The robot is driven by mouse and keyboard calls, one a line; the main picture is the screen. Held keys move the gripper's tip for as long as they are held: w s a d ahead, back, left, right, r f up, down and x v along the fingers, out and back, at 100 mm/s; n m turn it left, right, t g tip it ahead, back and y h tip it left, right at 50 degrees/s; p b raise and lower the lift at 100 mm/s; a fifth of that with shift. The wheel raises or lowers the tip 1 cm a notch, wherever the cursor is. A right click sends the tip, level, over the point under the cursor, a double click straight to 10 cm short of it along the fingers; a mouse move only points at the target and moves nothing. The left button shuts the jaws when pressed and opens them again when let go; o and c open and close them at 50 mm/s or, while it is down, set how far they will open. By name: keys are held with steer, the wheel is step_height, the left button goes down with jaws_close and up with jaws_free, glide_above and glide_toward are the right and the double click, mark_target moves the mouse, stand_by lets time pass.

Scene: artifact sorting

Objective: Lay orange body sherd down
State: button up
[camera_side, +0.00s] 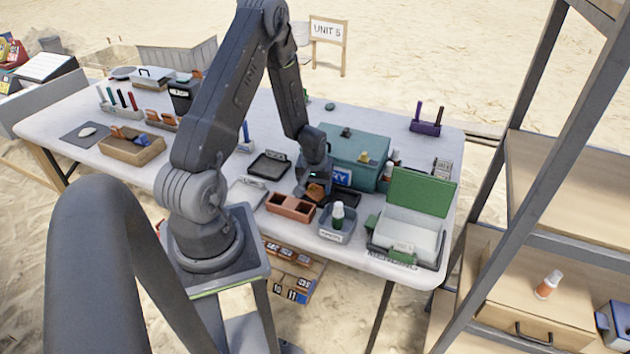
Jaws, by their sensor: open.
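The orange body sherd (317,191) is a small orange-brown piece at the lower end of my gripper (314,186). My gripper points down over the white table, just in front of the teal box. Its jaws are open, with the sherd at or just below the fingertips. A dark tray (346,198) lies right beside the sherd, partly hidden by my gripper. I cannot tell whether the sherd touches the tray or the table.
The teal box (357,150) stands close behind my gripper. A red-brown divided box (290,207) and a grey bin with a green-capped bottle (337,217) are in front. An open green-lidded case (421,190) is at right. Another dark tray (271,166) lies left.

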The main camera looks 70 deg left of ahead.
mark_target(315, 195)
steer(key=shift+o, duration=0.4)
step_height(315, 195, up, 12)
steer(key=d, duration=0.1)
steer(key=shift+s+f, duration=0.2)
steer(key=shift+s, duration=0.1)
steer(key=d+r+m+t, duration=0.2)
steer(key=d+r+m, duration=0.3)
steer(key=d+r, duration=0.95)
steer(key=s+d+r+m+t+h, duration=0.1)
steer(key=s+d+r+m+t, duration=0.1)
steer(key=s+d+r+m, duration=0.4)
steer(key=s+d+r, duration=0.2)
steer(key=s+d, duration=0.1)
steer(key=d, duration=0.2)
steer(key=shift+d+t, duration=0.2)
steer(key=shift+t, duration=0.2)
steer(key=shift+w, duration=0.1)
